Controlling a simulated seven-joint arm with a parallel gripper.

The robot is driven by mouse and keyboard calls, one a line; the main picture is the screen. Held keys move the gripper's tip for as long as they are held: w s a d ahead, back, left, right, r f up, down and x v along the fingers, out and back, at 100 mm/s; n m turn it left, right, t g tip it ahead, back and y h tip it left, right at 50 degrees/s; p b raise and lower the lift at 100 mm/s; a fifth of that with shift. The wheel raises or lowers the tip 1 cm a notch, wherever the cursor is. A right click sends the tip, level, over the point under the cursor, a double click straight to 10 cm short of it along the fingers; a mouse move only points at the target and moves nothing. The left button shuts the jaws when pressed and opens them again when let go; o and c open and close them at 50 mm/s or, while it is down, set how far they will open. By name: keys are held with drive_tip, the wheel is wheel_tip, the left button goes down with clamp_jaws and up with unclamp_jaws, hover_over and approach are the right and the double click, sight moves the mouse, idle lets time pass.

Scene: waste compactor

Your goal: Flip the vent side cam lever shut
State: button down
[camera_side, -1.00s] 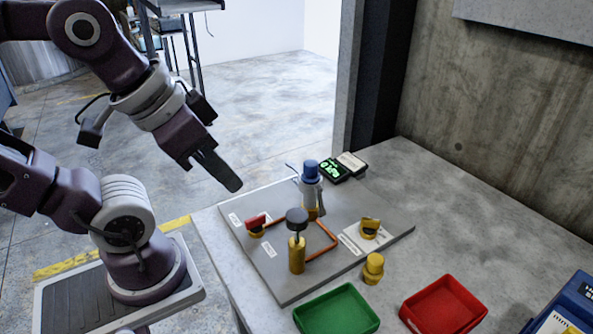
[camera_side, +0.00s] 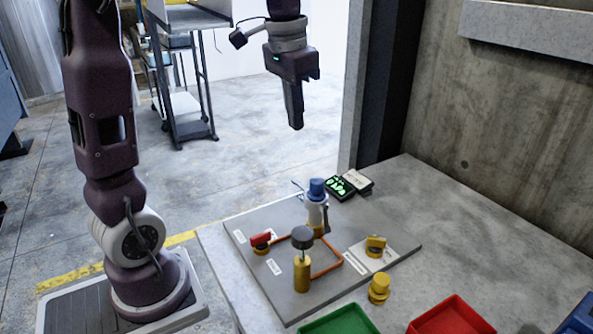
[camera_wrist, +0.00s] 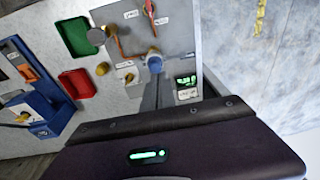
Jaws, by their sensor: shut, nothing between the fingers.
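A coupling with a blue cap (camera_side: 316,188) stands upright at the back of the grey board (camera_side: 280,290). A thin pale lever (camera_side: 297,186) sticks out from its left side, and a dark lever (camera_side: 326,219) hangs down along its right side. I cannot tell which one is the vent side lever. The blue cap also shows in the wrist view (camera_wrist: 155,64), where the levers are too small to make out. My gripper (camera_side: 296,127) is shut and empty, pointing down, high above and behind the coupling, touching nothing.
The board carries a red-handled valve (camera_side: 261,239), a dark-topped brass post (camera_side: 302,270), orange piping and a yellow valve (camera_side: 376,243). A green-lit meter (camera_side: 338,186) lies behind. A yellow knob (camera_side: 379,288), green tray (camera_side: 340,322) and red tray (camera_side: 452,318) are in front.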

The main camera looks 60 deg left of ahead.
drive_tip(key=g, duration=0.2)
hover_over(296, 180)
wheel_tip(296, 180, down, 4)
drive_tip(key=shift+a+r, duration=0.1)
wheel_tip(296, 180, down, 14)
drive_tip(key=shift+f, duration=0.1)
drive_tip(key=shift+h, duration=0.3)
